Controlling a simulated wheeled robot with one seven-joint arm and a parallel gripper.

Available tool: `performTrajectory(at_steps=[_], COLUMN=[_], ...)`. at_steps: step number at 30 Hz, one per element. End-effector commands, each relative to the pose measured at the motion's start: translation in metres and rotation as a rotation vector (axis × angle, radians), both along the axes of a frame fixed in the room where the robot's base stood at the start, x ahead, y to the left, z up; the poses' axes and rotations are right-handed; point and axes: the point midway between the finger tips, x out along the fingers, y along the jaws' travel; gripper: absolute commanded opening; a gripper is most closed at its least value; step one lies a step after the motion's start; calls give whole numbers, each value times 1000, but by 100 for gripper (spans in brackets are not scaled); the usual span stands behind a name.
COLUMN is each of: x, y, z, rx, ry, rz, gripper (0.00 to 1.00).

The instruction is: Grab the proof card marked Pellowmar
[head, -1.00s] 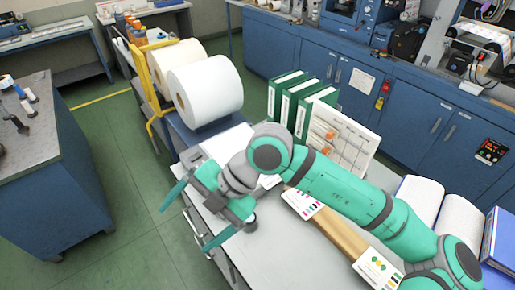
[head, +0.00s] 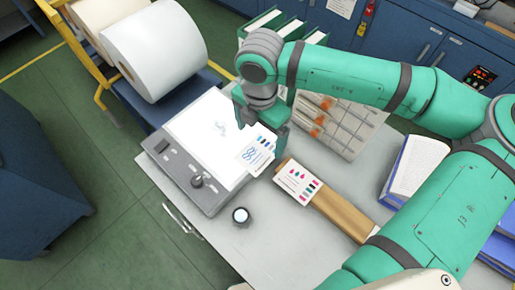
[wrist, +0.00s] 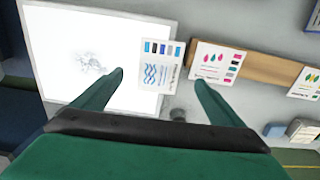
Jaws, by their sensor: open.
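A white proof card with blue wave lines and a row of colour squares (head: 256,150) lies over the right edge of the lit panel; it also shows in the wrist view (wrist: 160,66). A second card with pink drops (head: 297,181) lies on a wooden bar (head: 340,214); it also shows in the wrist view (wrist: 217,62). Part of a third card (wrist: 306,84) shows at the wrist view's right edge. The names on the cards are too small to read. My gripper (wrist: 159,77) is open, its fingers on either side of the wave card, apparently above it.
The light box (head: 170,163) with a knob fills the table's left side. A small round dark-rimmed object (head: 240,215) stands in front of it. Green binders (head: 270,28) and a board with orange-handled tools (head: 335,120) stand behind. An open book (head: 420,165) lies at right.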

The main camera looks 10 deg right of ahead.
Motion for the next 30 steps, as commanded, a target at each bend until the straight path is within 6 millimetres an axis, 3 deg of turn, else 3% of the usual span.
performTrajectory(at_steps=[8, 18, 28, 30], x=[0, 1, 2, 2], y=[1, 0, -1, -1], z=[-21, -64, -69, -69], rx=[3, 2, 1, 1], ry=[0, 1, -1, -1], rz=[1, 0, 0, 0], gripper=[92, 92, 92, 75])
